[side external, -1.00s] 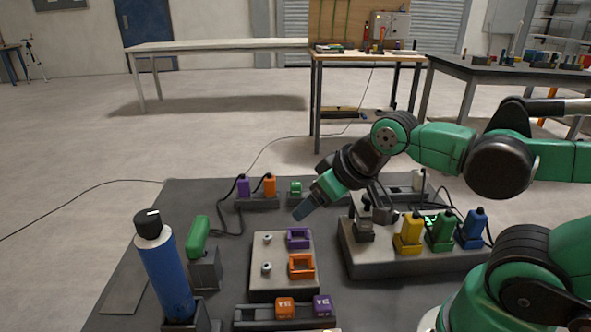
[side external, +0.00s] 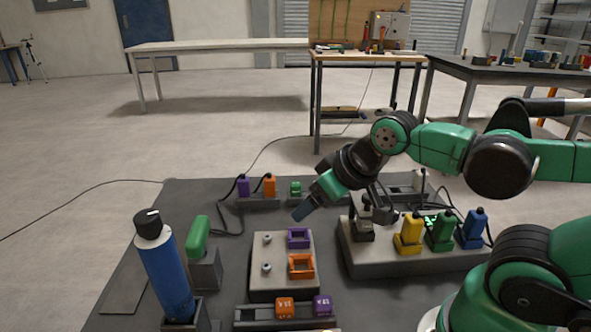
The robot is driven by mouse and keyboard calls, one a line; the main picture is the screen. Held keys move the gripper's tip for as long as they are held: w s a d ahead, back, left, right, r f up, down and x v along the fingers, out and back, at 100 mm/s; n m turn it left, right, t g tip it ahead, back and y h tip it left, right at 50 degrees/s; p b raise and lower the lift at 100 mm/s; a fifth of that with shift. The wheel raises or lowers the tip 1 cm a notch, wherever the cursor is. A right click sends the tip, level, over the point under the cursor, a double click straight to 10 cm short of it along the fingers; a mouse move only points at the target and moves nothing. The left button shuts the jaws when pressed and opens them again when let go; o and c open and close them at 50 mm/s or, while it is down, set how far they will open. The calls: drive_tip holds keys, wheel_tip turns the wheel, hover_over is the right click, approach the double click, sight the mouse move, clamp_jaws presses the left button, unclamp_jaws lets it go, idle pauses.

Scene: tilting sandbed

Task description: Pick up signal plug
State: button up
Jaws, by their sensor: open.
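No label tells me which plug is the signal plug. A grey plug (side external: 364,229) stands upright at the left end of the grey socket block (side external: 360,263). Yellow (side external: 409,233), green (side external: 441,232) and blue (side external: 474,230) plugs stand in a row to its right. My gripper (side external: 378,209) points down, small and dark, right by the top of the grey plug. It is open. My wrist partly hides this spot, and I cannot tell whether the fingers touch the plug or stand around it.
Purple (side external: 243,187) and orange (side external: 269,186) plugs stand at the back left. A fixture plate (side external: 284,284) with purple and orange frames is in the middle. A blue bottle (side external: 165,272) and a green-handled tool (side external: 197,237) stand at the left. Cables run behind the plugs.

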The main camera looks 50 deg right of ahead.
drive_tip(key=w+r+m+g, duration=0.1)
drive_tip(key=w+r+m, duration=0.2)
drive_tip(key=w+m, duration=0.2)
drive_tip(key=m+g+y, duration=0.3)
drive_tip(key=m, duration=1.8)
hover_over(250, 195)
drive_tip(key=s+d, duration=0.1)
drive_tip(key=d, duration=0.1)
wheel_tip(250, 195, down, 7)
drive_tip(key=shift+a+r, duration=0.1)
drive_tip(key=shift+a, duration=0.05)
drive_tip(key=shift+w+f+m, duration=0.25)
drive_tip(key=shift+f+m, duration=0.25)
drive_tip(key=shift+f, duration=0.15)
drive_tip(key=shift+x, duration=2.55)
clamp_jaws()
